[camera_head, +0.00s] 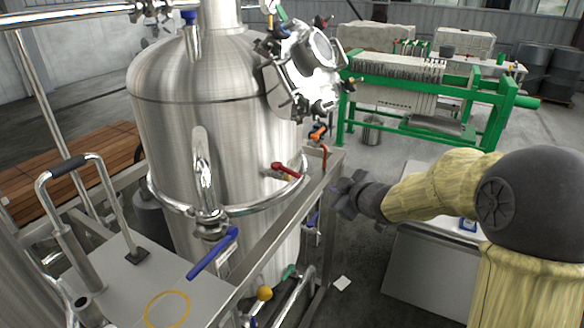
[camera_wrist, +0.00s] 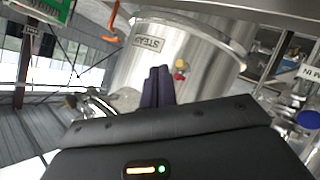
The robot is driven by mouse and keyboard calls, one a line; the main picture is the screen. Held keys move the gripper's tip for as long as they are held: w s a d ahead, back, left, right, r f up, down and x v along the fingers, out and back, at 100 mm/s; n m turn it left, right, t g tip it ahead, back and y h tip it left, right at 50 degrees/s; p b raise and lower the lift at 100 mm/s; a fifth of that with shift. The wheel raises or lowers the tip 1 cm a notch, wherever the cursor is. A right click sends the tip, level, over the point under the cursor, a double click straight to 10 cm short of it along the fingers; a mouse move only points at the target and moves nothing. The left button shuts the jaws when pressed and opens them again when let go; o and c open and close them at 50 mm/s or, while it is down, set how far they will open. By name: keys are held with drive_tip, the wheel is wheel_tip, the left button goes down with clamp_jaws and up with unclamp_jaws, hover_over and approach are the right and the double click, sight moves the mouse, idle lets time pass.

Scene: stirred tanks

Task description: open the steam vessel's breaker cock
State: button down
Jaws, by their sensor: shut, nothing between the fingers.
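The steel vessel (camera_head: 165,125) stands left of centre in the head view. In the wrist view a vessel (camera_wrist: 205,75) carries a STEAM plate (camera_wrist: 149,43). A small cock with a red lever (camera_head: 285,169) and brass-coloured body sits on the vessel's right side; a red and yellow fitting (camera_wrist: 180,68) shows in the wrist view. No label marks which fitting is the breaker cock. My gripper (camera_head: 343,195) is right of the vessel, apart from the red lever. Its dark fingers (camera_wrist: 158,86) are shut together and empty, pointing towards the vessel.
A steel frame rail (camera_head: 265,245) runs between my arm and the vessel. A blue lever (camera_head: 212,252), a green handle (camera_head: 289,271), a yellow knob (camera_head: 264,293) and an orange handle (camera_head: 318,133) are nearby. A green filter press (camera_head: 430,95) stands behind.

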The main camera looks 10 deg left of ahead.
drive_tip(key=s+d+f+m+g+h, duration=0.1)
drive_tip(key=s+d+f+m+h, duration=0.5)
drive_tip(key=d, duration=0.3)
drive_tip(key=s+d+f+m+g, duration=0.1)
drive_tip(key=s+d+m+g, duration=0.1)
drive_tip(key=s, duration=0.5)
drive_tip(key=s+d+f+m+g, duration=0.2)
drive_tip(key=s+d+m, duration=0.1)
drive_tip(key=s, duration=0.4)
drive_tip(key=s+d+f+m+g+h, duration=0.1)
drive_tip(key=s+d+f+m+g, duration=0.1)
drive_tip(key=s, duration=0.4)
drive_tip(key=shift+s+d+f+m+g, duration=0.25)
drive_tip(key=shift+s+d+m+g, duration=0.2)
drive_tip(key=shift+m, duration=0.15)
